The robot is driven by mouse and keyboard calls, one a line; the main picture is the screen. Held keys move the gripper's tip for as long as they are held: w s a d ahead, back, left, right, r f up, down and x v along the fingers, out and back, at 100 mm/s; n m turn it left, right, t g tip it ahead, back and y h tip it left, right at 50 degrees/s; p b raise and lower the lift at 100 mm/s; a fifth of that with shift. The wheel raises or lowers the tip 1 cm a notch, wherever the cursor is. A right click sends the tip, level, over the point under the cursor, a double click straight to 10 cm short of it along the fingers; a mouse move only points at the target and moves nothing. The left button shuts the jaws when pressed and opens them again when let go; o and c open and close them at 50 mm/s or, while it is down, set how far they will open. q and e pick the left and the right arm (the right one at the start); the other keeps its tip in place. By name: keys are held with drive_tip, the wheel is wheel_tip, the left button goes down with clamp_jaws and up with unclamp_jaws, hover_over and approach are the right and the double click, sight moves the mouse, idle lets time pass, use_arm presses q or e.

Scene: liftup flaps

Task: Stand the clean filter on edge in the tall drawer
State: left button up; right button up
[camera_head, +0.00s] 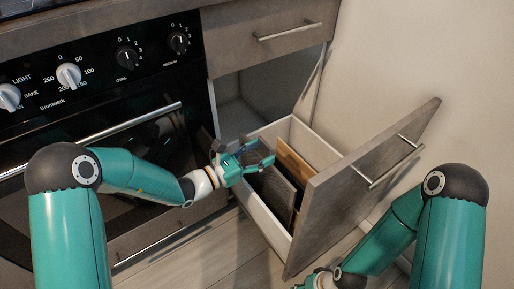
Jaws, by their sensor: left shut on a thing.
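The tall drawer (262,215) is pulled open below the counter, with white inner walls and a grey front. A flat dark grey panel, seemingly the filter (274,188), stands on edge inside it, tilted a little. My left gripper (264,157) is over the drawer's left part, shut, seemingly on the panel's upper edge; its fingers hide the contact. My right gripper (312,283) is low at the bottom edge of the picture, in front of the drawer; its fingers are cut off.
Brown boards (294,162) stand on edge in the drawer's far part. A shut upper drawer (270,40) with a bar handle is above. The oven (100,110) is at the left. The open drawer front (362,180) leans out toward the pale wall (400,60) at right.

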use_arm(q)
drive_tip(key=shift+f, duration=2.95)
drive_tip(key=o, duration=1.4)
drive_tip(key=shift+c, duration=0.2)
drive_tip(key=shift+f, duration=0.1)
drive_tip(key=v, duration=1.2)
